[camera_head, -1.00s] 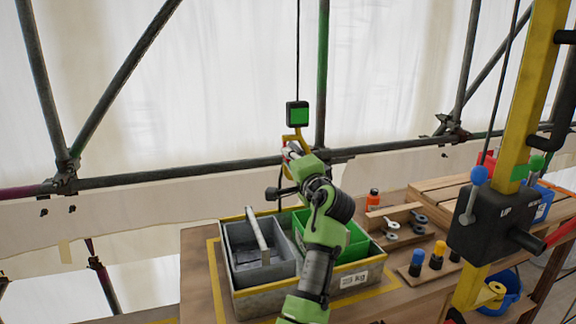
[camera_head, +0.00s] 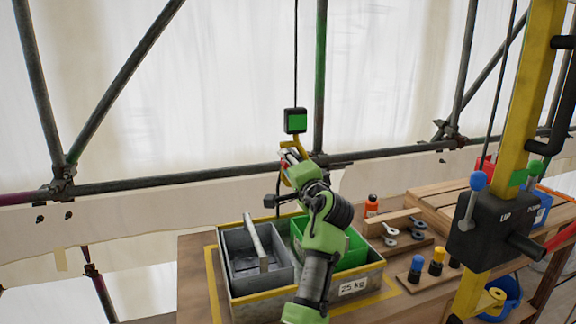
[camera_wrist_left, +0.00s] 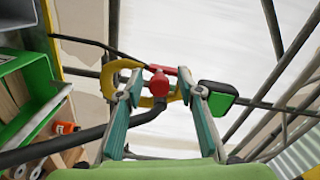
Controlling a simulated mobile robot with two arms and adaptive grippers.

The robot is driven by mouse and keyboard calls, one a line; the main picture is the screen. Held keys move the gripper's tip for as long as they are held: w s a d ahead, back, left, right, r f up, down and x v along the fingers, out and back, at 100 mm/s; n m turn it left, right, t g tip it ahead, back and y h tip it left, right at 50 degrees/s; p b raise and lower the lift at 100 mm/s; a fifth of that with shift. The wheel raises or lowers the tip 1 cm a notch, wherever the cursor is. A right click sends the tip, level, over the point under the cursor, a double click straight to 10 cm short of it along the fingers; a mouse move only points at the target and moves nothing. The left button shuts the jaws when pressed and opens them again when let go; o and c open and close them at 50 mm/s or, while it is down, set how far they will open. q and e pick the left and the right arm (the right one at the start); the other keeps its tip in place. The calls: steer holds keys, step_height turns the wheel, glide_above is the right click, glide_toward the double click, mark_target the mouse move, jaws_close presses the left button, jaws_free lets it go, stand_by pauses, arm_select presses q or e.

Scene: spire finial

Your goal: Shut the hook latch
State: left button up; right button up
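The yellow hook (camera_head: 304,146) hangs under a black block with a green face (camera_head: 295,121) on a cable. In the left wrist view the hook (camera_wrist_left: 125,66) curves around a red latch (camera_wrist_left: 159,84), seen nearly end on. I cannot tell whether the latch touches the hook tip. My left gripper (camera_head: 289,157) is at the hook in the head view and hides much of it. In the left wrist view its two fingers (camera_wrist_left: 160,94) are spread, one on each side of the red latch, with a gap between them. My right gripper is not in view.
A metal crate (camera_head: 236,308) with a grey bin and a green bin (camera_head: 352,245) stands on the bench below. Scaffold tubes (camera_head: 150,184) run behind the hook. A yellow post with an UP lever box (camera_head: 487,232) stands at right.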

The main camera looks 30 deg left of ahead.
arm_select(q)
steer(key=v, duration=0.7)
steer(key=shift+d, duration=0.15)
steer(key=shift+s, duration=0.1)
